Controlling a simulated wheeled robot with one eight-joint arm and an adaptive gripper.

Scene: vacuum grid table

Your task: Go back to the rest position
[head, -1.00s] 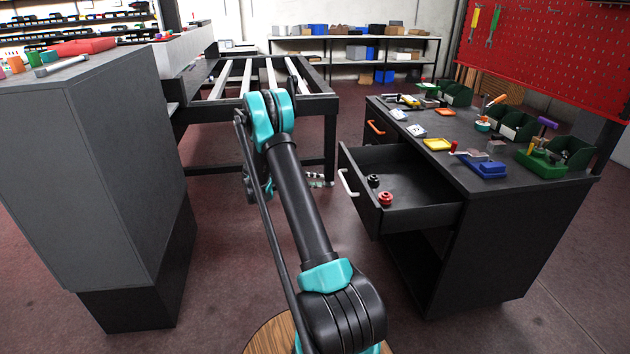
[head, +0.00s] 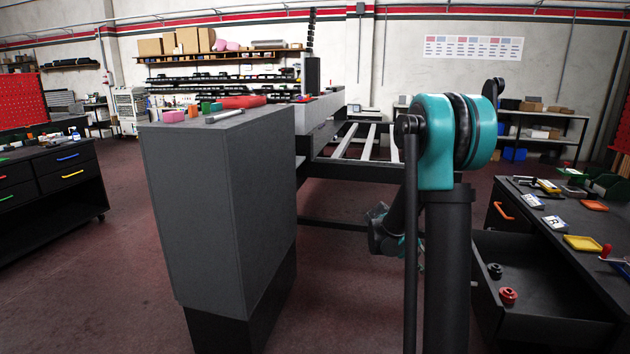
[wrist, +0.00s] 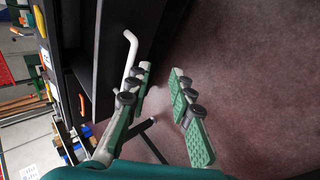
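My gripper (wrist: 162,88) is open and empty in the wrist view, its two green-padded fingers apart with floor showing between them. The open drawer's dark front and its white handle (wrist: 130,50) are just left of the fingers; I cannot tell if the left finger touches the handle. In the head view my arm stands upright right of centre, with the elbow high, and the gripper is mostly hidden behind it. The open black drawer (head: 545,277) holds a red knob-like part (head: 508,296) and a black one (head: 494,270).
The dark workbench (head: 545,205) at right carries a yellow tray (head: 583,243) and small parts. A tall grey cabinet (head: 215,200) stands close at left. A frame table (head: 365,143) is behind my arm. Floor is free between the cabinet and another drawer bench (head: 50,185) at far left.

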